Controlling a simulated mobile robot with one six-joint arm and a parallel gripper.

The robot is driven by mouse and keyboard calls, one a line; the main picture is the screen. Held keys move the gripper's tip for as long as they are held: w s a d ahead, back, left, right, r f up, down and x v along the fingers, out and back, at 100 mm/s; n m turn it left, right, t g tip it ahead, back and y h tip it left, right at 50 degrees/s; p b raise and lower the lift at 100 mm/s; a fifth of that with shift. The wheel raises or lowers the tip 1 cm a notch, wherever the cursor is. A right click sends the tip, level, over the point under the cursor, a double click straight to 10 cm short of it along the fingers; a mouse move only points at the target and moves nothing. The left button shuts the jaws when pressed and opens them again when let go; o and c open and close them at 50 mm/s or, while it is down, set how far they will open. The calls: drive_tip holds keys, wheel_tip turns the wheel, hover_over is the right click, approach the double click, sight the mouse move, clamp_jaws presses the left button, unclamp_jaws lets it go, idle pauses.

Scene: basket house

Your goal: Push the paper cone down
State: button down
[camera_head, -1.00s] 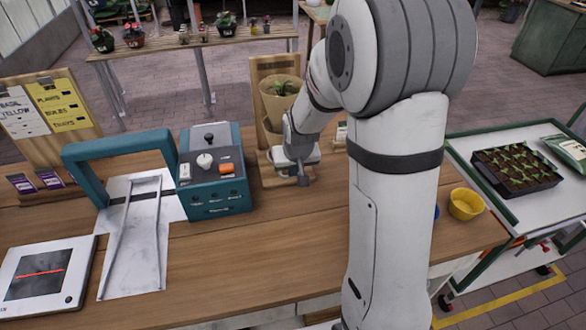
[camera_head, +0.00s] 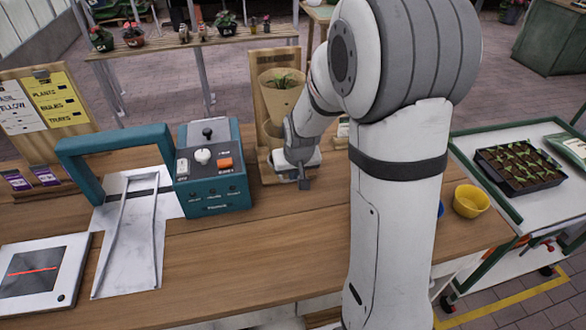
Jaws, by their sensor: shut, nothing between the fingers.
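The paper cone (camera_head: 284,92) is tan and holds a small green plant. It sits upright at the upper part of a wooden stand (camera_head: 257,95) at the back of the table. A lower part of the stand, with another tan rounded shape (camera_head: 271,132), is partly hidden by my arm. My gripper (camera_head: 304,184) is shut and empty, pointing down in front of the stand's base, below the cone and apart from it.
A teal control box (camera_head: 212,190) with knobs and a teal arch (camera_head: 110,147) over a metal chute stand to the left. A yellow bowl (camera_head: 470,201) is at the right. The wooden tabletop (camera_head: 240,255) in front is clear.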

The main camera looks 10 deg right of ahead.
drive_tip(key=w+v, duration=0.1)
drive_tip(key=v, duration=1.2)
drive_tip(key=s+r+g, duration=0.1)
drive_tip(key=s, duration=1.9)
drive_tip(key=shift+d+r, duration=0.25)
drive_tip(key=shift+r, duration=0.1)
